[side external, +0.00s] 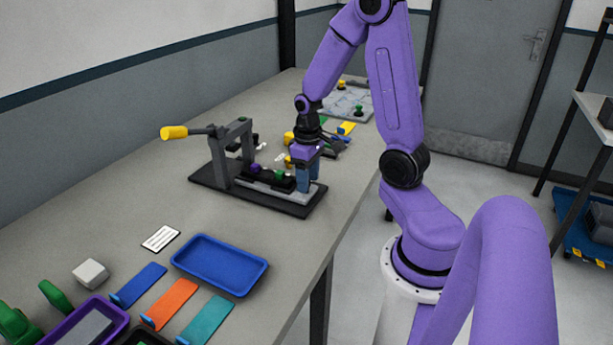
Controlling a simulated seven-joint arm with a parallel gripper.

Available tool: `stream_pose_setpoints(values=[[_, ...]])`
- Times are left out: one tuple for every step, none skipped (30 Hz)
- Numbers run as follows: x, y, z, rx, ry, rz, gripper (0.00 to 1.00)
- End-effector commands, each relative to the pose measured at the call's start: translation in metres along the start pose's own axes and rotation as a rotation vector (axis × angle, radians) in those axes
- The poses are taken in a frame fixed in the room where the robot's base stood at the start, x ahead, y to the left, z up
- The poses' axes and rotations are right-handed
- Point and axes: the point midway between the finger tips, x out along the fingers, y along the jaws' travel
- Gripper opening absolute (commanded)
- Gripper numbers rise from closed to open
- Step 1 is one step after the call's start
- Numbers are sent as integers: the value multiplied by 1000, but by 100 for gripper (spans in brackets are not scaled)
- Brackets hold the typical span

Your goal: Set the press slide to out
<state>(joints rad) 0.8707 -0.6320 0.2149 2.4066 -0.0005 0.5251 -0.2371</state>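The press (222,165) stands on a dark base plate (235,200) on the bench, with a yellow-handled lever (174,132) reaching out to the left. The press slide (268,179) is a dark carriage on a light rail, to the right of the upright frame. Small purple and green pieces show on it. My gripper (305,180) is low over the right end of the rail, fingers pointing down beside the slide. Whether it touches the slide, and whether its fingers are apart, is too small to tell.
A blue tray (220,282), a white label card (161,238) and blue, orange and teal strips (172,303) lie in front. Small yellow and dark items (333,142) sit behind my gripper. A grey board (362,113) lies at the far end. The bench's left side is clear.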

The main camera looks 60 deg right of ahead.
Motion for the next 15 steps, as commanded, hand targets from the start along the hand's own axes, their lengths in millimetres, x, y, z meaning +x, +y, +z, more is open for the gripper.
stream_pose_setpoints(values=[[0,0,0,0,1,0,53],[0,0,-1,0,2,0,53],[0,0,-1,-1,2,0,53],[0,0,-1,-1,2,0,53],[0,0,-1,-1,3,1,53],[-1,0,-2,-1,4,1,53],[-2,0,-2,-1,4,1,53],[-3,0,-2,-1,5,1,53],[-6,0,-2,-1,6,1,53],[-8,0,-2,-1,7,2,53],[-11,0,-3,-1,8,2,53],[-16,0,-3,-1,9,2,53],[-20,0,-3,-1,11,2,53],[-24,0,-3,-1,10,2,53],[-30,0,-3,0,10,2,53]])
